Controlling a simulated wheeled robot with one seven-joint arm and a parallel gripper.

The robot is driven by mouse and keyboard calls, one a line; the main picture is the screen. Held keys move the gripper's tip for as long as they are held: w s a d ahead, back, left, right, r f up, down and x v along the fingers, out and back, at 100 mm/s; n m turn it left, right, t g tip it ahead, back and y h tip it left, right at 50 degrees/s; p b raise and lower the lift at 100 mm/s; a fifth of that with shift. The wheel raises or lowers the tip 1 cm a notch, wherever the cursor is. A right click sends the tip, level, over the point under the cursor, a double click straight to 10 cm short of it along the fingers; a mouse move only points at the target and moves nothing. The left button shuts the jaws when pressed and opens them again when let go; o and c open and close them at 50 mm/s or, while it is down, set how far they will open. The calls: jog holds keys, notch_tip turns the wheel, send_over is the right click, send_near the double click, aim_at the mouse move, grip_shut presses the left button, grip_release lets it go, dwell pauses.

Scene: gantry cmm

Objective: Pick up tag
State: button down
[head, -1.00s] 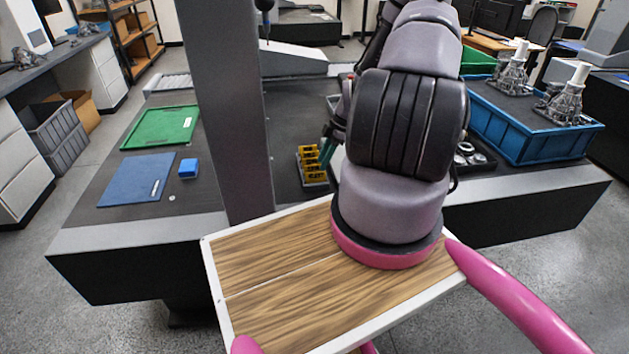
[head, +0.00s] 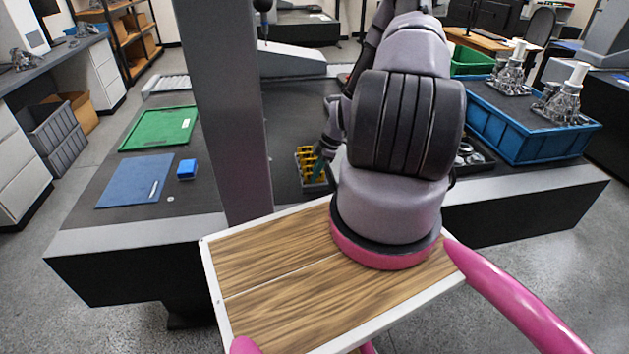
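Several yellow tags (head: 306,160) stand in a row in a small dark holder (head: 313,187) on the dark table, left of my arm. Their print is too small to read. My gripper (head: 319,168) is at the right side of this row, with a teal-green finger in front of or against the tags. I cannot tell whether it touches one. My arm hides most of the gripper, so its opening does not show.
A grey column (head: 222,100) rises left of the tags. Further left lie a green mat (head: 160,128), a blue mat (head: 135,182) and a blue block (head: 187,169). A blue crate (head: 525,130) with metal parts stands right. Small round parts (head: 472,156) lie beside my arm.

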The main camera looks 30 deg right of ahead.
jog(key=shift+r, duration=0.1)
notch_tip(320, 180, up, 14)
jog(key=shift+r, duration=0.2)
dwell(0.9)
